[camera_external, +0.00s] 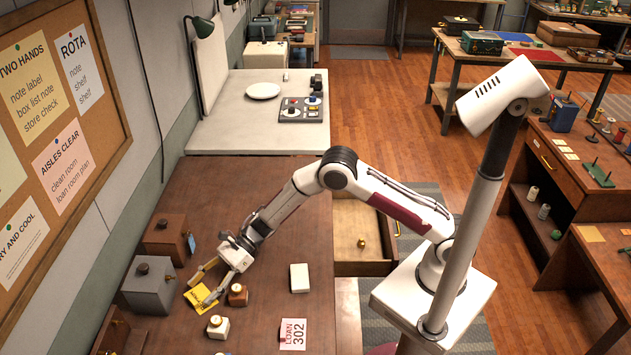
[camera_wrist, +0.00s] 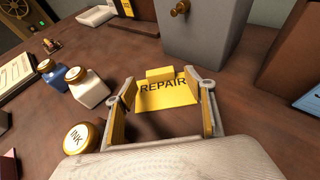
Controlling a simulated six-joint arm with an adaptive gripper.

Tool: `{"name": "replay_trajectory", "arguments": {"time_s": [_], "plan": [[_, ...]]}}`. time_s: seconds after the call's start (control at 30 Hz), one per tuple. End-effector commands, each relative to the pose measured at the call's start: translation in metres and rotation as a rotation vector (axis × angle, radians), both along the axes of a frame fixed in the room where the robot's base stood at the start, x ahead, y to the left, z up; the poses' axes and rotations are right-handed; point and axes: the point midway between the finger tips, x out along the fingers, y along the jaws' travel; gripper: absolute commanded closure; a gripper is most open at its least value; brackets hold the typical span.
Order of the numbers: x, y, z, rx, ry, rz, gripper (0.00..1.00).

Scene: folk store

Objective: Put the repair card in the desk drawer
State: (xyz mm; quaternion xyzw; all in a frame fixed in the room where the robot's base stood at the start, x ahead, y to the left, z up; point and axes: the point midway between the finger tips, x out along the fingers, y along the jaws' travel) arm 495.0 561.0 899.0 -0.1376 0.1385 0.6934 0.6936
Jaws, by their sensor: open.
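The yellow repair card (camera_external: 196,297) lies near the back left of the brown desk (camera_external: 250,225), beside a grey box. In the wrist view the card (camera_wrist: 165,95) reads "REPAIR" and has a raised yellow tab. My gripper (camera_external: 210,284) is open and low at the card. In the wrist view the fingers of my gripper (camera_wrist: 163,108) stand on either side of the card's near part, with gaps visible. The desk drawer (camera_external: 350,215) is pulled out on the desk's right side, under my arm. A small brass piece lies inside it.
A grey box (camera_external: 148,292) and a brown box (camera_external: 166,242) stand behind the card. Ink bottles (camera_external: 238,295) (camera_external: 217,328) stand close to my gripper. The desk's middle is clear.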

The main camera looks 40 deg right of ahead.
Motion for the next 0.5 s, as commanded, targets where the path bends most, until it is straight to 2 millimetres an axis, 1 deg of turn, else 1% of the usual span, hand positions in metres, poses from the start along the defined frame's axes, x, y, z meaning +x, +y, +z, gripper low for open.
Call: {"name": "replay_trajectory", "arguments": {"time_s": [0.1, 0.2, 0.33, 0.5], "plan": [[-0.001, 0.013, -0.007, 0.0, -0.001, 0.002, 0.46], [0.0, 0.022, -0.01, 0.001, -0.002, 0.001, 0.46], [0.0, 0.027, -0.012, 0.0, -0.001, 0.0, 0.46], [0.0, 0.028, -0.012, 0.001, -0.001, -0.001, 0.46]]}}
